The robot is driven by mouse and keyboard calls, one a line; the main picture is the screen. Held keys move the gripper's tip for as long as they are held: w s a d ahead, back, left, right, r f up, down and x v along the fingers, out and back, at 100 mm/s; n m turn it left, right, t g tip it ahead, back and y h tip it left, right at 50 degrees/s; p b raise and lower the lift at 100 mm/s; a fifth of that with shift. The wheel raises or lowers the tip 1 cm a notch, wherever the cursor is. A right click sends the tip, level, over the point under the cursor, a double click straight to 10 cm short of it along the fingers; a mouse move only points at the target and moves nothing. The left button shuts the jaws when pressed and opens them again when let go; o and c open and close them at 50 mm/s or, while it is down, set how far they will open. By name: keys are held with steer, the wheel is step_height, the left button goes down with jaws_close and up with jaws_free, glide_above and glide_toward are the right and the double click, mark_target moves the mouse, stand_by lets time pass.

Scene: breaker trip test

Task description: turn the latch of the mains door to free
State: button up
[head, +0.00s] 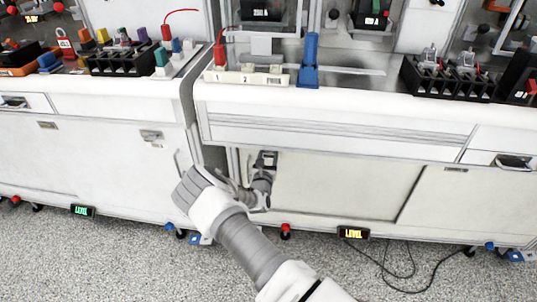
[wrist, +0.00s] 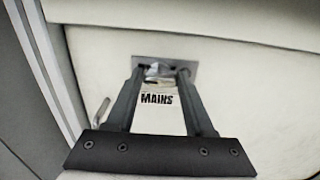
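The mains door is a pale panel (head: 345,187) low on the right-hand bench, and it looks closed. In the wrist view a black MAINS label (wrist: 157,99) shows on its pale surface. Just above the label is the latch (wrist: 157,70), a small light metal piece on a dark grey plate. My gripper (wrist: 160,74) is open, with one finger on each side of the latch. I cannot tell whether the fingertips touch it. In the head view my gripper (head: 264,172) is at the door's upper left, and my wrist partly hides that area.
A bent metal handle (wrist: 103,112) stands left of my fingers in the wrist view. A left-hand cabinet (head: 90,155) stands beside a narrow gap. The benchtop above carries a blue upright part (head: 309,62) and black blocks. A cable (head: 400,272) lies on the floor.

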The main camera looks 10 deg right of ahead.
jaws_close()
steer(key=shift+m+p, duration=0.4)
steer(key=m+p, duration=0.5)
steer(key=m, duration=1.2)
stand_by(0.4)
steer(key=o, duration=0.5)
jaws_free()
